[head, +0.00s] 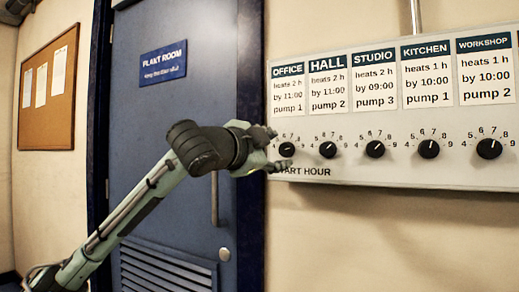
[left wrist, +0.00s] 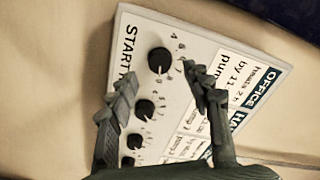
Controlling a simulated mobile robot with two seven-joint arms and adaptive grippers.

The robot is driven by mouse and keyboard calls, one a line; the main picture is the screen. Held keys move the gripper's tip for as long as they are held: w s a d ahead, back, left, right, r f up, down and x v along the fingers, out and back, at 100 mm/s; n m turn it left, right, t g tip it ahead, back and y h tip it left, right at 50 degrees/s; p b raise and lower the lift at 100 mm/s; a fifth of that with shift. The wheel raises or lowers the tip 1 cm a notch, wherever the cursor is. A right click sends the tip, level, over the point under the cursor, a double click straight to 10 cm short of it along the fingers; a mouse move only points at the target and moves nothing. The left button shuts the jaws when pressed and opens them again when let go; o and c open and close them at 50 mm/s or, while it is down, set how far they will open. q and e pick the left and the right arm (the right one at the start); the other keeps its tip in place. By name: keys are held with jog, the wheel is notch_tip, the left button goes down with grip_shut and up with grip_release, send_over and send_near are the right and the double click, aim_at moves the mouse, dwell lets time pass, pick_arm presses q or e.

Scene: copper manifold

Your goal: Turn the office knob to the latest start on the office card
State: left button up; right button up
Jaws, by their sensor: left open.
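The office knob (head: 287,149) is a round black dial at the left end of a white panel. Numbers ring its upper side. Its pointer is too small to read surely. The office card (head: 287,90) above it reads "heats 2 h by 11:00 pump 1". My left gripper (head: 272,151) is open just left of the office knob, its fingers at the panel's left edge. In the left wrist view the office knob (left wrist: 160,60) shows in the gap beyond the two open fingers (left wrist: 158,86), with nothing held. My right gripper is out of view.
The hall (head: 328,149), studio (head: 375,149), kitchen (head: 428,149) and workshop (head: 489,148) knobs line up to the right, each under its card. A blue plant room door (head: 180,105) stands behind my left arm. A cork board (head: 47,90) hangs far left.

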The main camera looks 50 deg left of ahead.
pick_arm(q)
jog(key=v, duration=0.8)
jog(key=shift+s, duration=0.25)
jog(key=shift+r, duration=0.1)
